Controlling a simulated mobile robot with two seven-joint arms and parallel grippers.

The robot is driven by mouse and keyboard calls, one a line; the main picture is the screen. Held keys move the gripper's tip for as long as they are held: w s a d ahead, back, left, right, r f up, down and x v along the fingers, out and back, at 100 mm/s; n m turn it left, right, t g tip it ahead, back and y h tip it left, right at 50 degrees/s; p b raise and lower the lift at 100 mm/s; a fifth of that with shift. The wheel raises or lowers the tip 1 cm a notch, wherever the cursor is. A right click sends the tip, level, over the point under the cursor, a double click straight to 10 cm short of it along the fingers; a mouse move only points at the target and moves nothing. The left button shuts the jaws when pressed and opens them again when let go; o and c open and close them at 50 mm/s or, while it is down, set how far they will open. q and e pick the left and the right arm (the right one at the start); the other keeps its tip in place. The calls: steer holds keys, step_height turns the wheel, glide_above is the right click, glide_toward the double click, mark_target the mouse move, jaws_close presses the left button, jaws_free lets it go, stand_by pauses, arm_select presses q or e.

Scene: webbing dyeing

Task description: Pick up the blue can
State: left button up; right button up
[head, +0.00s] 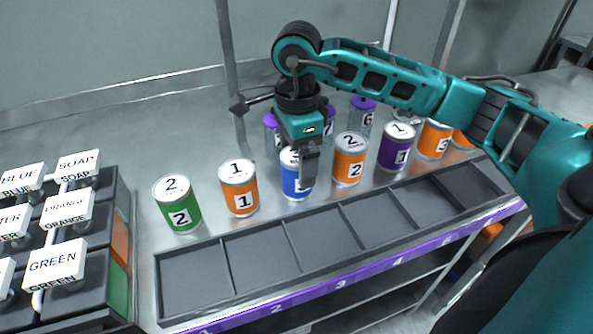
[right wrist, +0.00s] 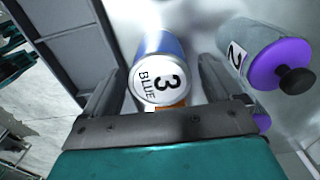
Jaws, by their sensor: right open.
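The blue can (head: 297,185) stands upright on the metal table behind the divided tray, between an orange can and another orange can. Its white lid reads 3 and BLUE in the right wrist view (right wrist: 157,78). My right gripper (head: 308,160) is over the can, pointing down, and hides part of its lid and side in the head view. In the right wrist view the open fingers (right wrist: 155,92) lie on either side of the can, with a gap visible to the right finger. My left gripper is not in view.
A green can (head: 177,204) and an orange can (head: 239,187) stand to the left; an orange can (head: 349,158) and a purple can (head: 396,147) to the right. Purple-topped jars (head: 362,115) stand behind. An empty compartment tray (head: 322,243) lies in front. Labelled blocks (head: 66,210) are at left.

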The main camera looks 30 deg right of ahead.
steer(key=shift+f, duration=1.4)
steer(key=shift+c, duration=0.4)
steer(key=c, duration=1.2)
steer(key=shift+r, duration=0.1)
steer(key=shift+c, duration=0.4)
steer(key=shift+r, duration=0.1)
